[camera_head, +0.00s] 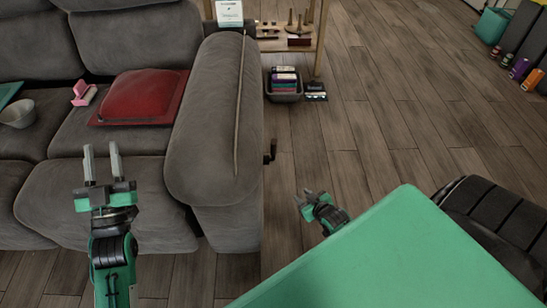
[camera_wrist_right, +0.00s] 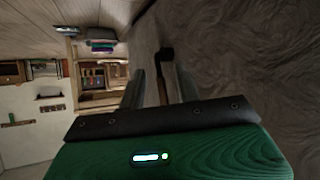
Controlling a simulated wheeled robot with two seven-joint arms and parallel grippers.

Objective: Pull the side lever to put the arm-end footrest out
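The side lever (camera_head: 270,153) is a small dark crank on the right side of the grey sofa (camera_head: 215,120), near the arm end. In the right wrist view the dark lever (camera_wrist_right: 164,62) shows ahead, in line with the gap between the fingers. My right gripper (camera_head: 303,194) is open and empty, right of the lever and nearer the camera in the head view; it also shows in the right wrist view (camera_wrist_right: 157,85). I see a gap between it and the lever in the head view. My left gripper (camera_head: 101,148) is open and empty above the front of the sofa. The arm-end footrest front (camera_head: 150,195) looks folded in.
A red cushion (camera_head: 140,95), a pink object (camera_head: 83,93) and a grey bowl (camera_head: 18,113) are on the sofa. A basket (camera_head: 284,90) and a wooden shelf (camera_head: 290,44) stand behind the lever.

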